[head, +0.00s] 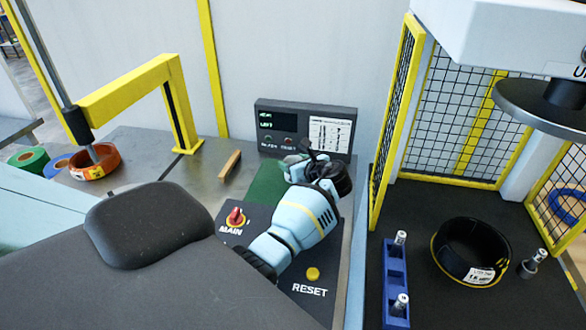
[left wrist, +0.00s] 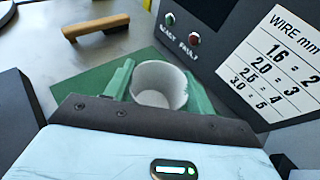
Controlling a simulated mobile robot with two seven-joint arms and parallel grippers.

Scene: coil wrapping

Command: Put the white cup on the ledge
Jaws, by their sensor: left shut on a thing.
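The white cup (left wrist: 150,97) shows in the left wrist view between the two green fingers of my left gripper (head: 297,160). The cup looks empty, with its open rim facing the wrist camera. My left gripper is shut on it, over or near a green mat (left wrist: 85,93) in front of the control box. In the head view the gripper hides most of the cup. I cannot tell whether the cup touches the mat. No surface is clearly marked as the ledge. My right gripper is not in view.
A control box (head: 268,119) with a wire chart stands just behind the gripper. A wooden-handled block (head: 230,165) lies left of the mat. A MAIN switch (head: 236,217) and RESET button (head: 313,274) are close by. Yellow-framed mesh (head: 395,120) stands right, beside a black coil (head: 470,250).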

